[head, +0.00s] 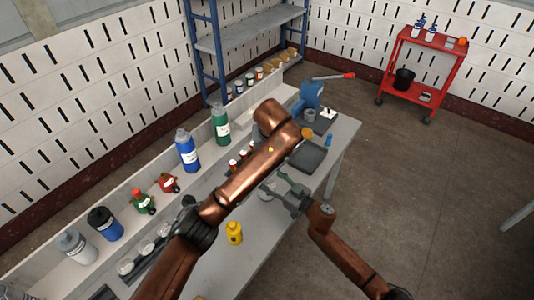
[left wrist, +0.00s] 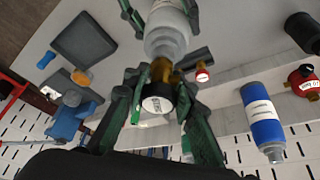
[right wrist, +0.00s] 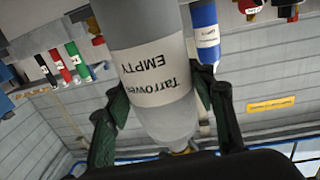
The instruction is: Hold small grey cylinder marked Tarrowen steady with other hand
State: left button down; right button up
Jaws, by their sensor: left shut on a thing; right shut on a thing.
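The small grey cylinder (right wrist: 150,60) fills the middle of the right wrist view, its white label reading "Tarrowen" and "EMPTY" upside down. My right gripper (right wrist: 162,112) is shut on its body, with a finger on each side. In the left wrist view the cylinder (left wrist: 166,32) shows at the top between the right fingers. My left gripper (left wrist: 160,85) is shut on a brass fitting with a dark, white-faced knob (left wrist: 157,104) at the cylinder's end. In the head view my right gripper (head: 288,195) is over the bench, and my left gripper is hidden behind its copper arm.
A blue cylinder (head: 187,150) and a green cylinder (head: 220,123) stand on the ledge, with red and green regulators (head: 168,183) nearby. A yellow object (head: 234,232) stands on the bench front. A dark tray (head: 308,156) lies on the bench's far part. A red cart (head: 424,75) stands across the floor.

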pick_arm(q)
jog(key=n+y, duration=0.1)
jog(key=n, duration=0.3)
jog(key=shift+a+n+y, duration=0.1)
jog(key=shift+n+y, duration=0.3)
jog(key=shift+n+g, duration=0.4)
jog(key=shift+n, duration=0.2)
jog(key=shift+r+n+g+y, duration=0.1)
jog(key=shift+n+g+y, duration=0.3)
jog(key=shift+n, duration=0.7)
jog(key=n+g, duration=0.1)
jog(key=n, duration=0.2)
jog(key=shift+n+y, duration=0.4)
jog(key=c, duration=1.7)
grip_release()
jog(key=shift+o, duration=0.2)
